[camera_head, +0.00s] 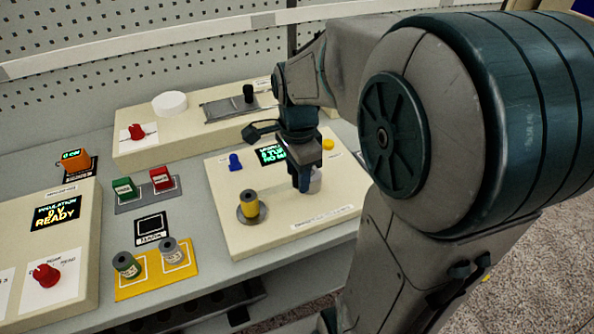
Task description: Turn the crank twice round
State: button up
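The cream winding panel (240,241) lies at the middle of the bench. A yellow spool (249,205) stands upright on a round grey base at its front left. My gripper (304,187) points down over the panel's right part, with its fingers beside a small grey rounded piece (315,184). This piece may be part of the crank; the gripper hides most of it. I cannot tell whether the fingers are shut on it. A lit display (271,155) behind the gripper is partly covered and its text is not fully readable.
A blue knob (235,162) and a yellow button (328,144) are on the panel. Left are green (124,188) and red (162,178) switches and two spools on a yellow mat (155,283). A console (150,152) stands behind. My arm fills the right side.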

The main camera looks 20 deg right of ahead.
jog(key=shift+r, duration=0.1)
notch_tip(320, 180, up, 14)
jog(key=shift+p, duration=0.35)
jog(key=shift+f, duration=0.25)
